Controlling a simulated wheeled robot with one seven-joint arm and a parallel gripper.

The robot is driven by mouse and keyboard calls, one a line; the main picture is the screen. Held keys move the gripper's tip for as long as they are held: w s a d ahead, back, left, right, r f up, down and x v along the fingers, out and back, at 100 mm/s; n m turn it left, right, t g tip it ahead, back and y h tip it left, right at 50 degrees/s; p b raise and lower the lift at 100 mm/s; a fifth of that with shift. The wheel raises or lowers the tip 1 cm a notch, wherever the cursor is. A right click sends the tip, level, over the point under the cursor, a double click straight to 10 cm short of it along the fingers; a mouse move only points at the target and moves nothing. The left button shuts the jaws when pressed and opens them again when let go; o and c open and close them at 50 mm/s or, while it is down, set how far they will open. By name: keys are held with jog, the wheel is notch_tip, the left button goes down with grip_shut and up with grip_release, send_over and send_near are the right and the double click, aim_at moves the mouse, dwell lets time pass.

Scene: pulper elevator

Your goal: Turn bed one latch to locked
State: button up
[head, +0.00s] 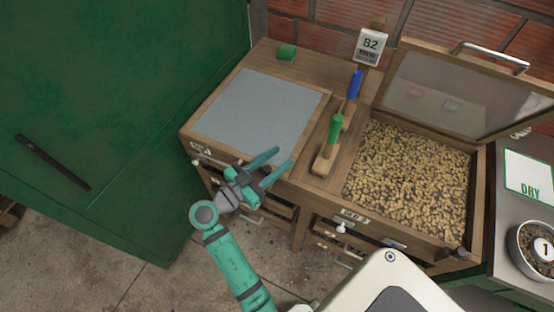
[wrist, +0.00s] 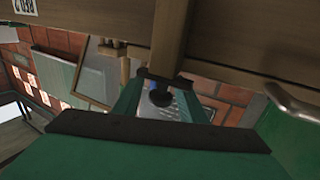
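Bed one (head: 190,133) is the left wooden bed, covered by a flat grey panel (head: 250,112). My gripper (head: 284,157) is at its front right corner, with its two green fingers spread apart. In the wrist view my gripper (wrist: 160,106) also shows open. A dark latch knob (wrist: 160,98) on a small dark bar (wrist: 165,83) shows between the fingers, at the wooden edge. I cannot tell whether the fingers touch it. In the head view the fingers and wrist hide most of this latch, so its setting is unclear.
Bed two (head: 325,197) at right has its glazed lid (head: 450,95) raised and is full of beans (head: 405,185). A tall green cabinet (head: 110,90) stands left. A metal bowl (head: 516,245) is far right.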

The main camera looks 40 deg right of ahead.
grip_shut()
